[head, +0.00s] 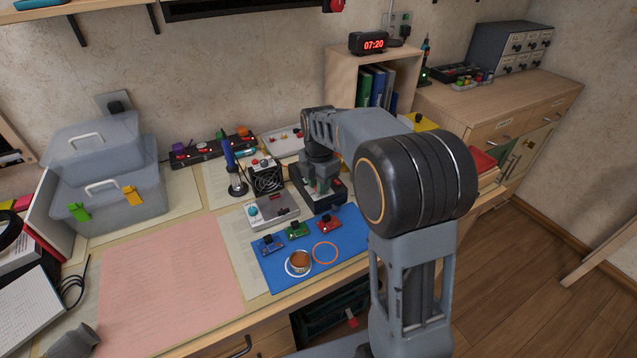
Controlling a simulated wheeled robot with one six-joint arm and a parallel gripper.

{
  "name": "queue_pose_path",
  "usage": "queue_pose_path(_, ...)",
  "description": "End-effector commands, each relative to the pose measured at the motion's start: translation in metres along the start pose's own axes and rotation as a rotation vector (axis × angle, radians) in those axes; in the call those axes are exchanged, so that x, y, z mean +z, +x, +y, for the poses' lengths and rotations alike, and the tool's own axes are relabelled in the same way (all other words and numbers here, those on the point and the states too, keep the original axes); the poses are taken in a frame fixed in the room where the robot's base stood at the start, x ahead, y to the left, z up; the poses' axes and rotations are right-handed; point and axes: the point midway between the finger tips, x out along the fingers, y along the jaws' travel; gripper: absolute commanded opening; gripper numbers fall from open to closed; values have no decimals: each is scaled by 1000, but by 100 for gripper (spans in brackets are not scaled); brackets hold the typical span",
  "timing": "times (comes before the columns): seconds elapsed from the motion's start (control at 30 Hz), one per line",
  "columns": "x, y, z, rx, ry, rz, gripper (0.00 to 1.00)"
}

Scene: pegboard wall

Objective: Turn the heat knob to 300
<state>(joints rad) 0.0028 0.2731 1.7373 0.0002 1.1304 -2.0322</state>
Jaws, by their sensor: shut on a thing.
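My gripper (322,187) points down at a black boxy unit (326,204) in the middle of the bench. Its fingers are shut at the top of this unit, on what appears to be the heat knob. The fingers and wrist hide the knob, so its pointer and the scale, including the 300 mark, cannot be read. A small red part shows on the unit just right of the fingers.
A grey box with a teal knob (274,211) stands left of the black unit. A blue mat (290,271) with small boards, a solder-coloured tin and an orange ring lies in front. A blue-handled iron (231,165) and a fan (266,176) stand behind left.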

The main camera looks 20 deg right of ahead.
Motion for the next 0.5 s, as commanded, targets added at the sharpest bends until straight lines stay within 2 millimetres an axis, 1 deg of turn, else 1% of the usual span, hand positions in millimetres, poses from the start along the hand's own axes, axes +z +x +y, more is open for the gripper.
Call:
queue_pose_path(0.03,0,0,0,-1,0,0,13)
queue_pose_path(0.17,0,0,0,-1,0,0,1)
queue_pose_path(0.37,0,-1,0,-2,17,0,1)
queue_pose_path(0.5,0,-1,0,-3,71,1,1)
